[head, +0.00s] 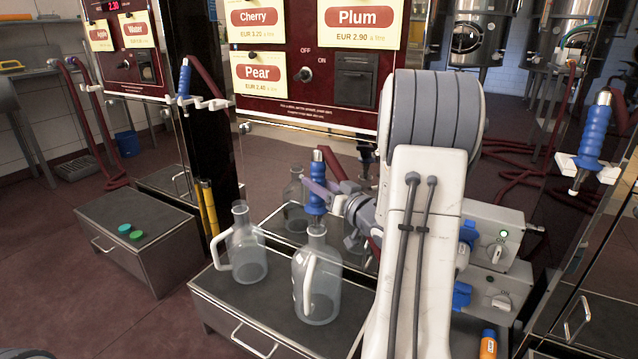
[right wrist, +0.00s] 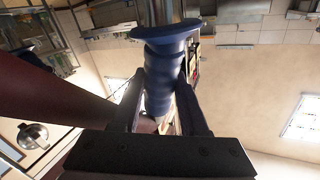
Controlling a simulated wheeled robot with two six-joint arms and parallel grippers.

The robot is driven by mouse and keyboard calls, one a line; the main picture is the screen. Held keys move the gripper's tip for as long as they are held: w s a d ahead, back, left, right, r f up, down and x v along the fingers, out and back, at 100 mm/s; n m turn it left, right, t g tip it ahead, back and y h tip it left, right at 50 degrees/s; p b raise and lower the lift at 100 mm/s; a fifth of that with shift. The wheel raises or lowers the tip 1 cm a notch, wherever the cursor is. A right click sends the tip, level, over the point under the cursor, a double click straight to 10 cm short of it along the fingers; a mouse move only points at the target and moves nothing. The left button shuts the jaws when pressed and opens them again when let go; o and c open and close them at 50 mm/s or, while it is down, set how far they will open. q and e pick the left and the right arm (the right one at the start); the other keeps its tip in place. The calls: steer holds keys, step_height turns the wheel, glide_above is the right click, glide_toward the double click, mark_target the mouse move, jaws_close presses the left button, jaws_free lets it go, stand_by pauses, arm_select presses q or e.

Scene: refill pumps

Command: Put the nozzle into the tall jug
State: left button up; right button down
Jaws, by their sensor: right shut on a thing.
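My right gripper (head: 322,190) is shut on the blue nozzle (head: 317,202). In the right wrist view the nozzle's ribbed blue grip (right wrist: 160,85) sits between the two dark fingers. The nozzle is about upright, directly over the mouth of the nearer clear jug (head: 320,290). Whether its tip is inside the neck or just above it, I cannot tell. That jug stands upright on the metal cabinet and looks the taller one. A second clear jug (head: 246,255) with a handle stands to its left. My left gripper is not in view.
The metal cabinet (head: 225,298) stands before a dark glossy pump that mirrors the jugs. Other blue nozzles hang at the left (head: 184,82) and right (head: 592,132). Grey control boxes (head: 492,290) and an orange bottle (head: 488,344) are at right. Green caps (head: 125,229) lie on another cabinet.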

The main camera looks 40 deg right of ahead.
mark_target(319, 198)
steer(key=shift+f+b, duration=1.35)
steer(key=shift+f, duration=0.55)
steer(key=shift+c, duration=1.8)
jaws_free()
steer(key=shift+s, duration=0.1)
steer(key=s+p, duration=0.3)
steer(key=s, duration=0.7)
steer(key=shift+s, duration=0.15)
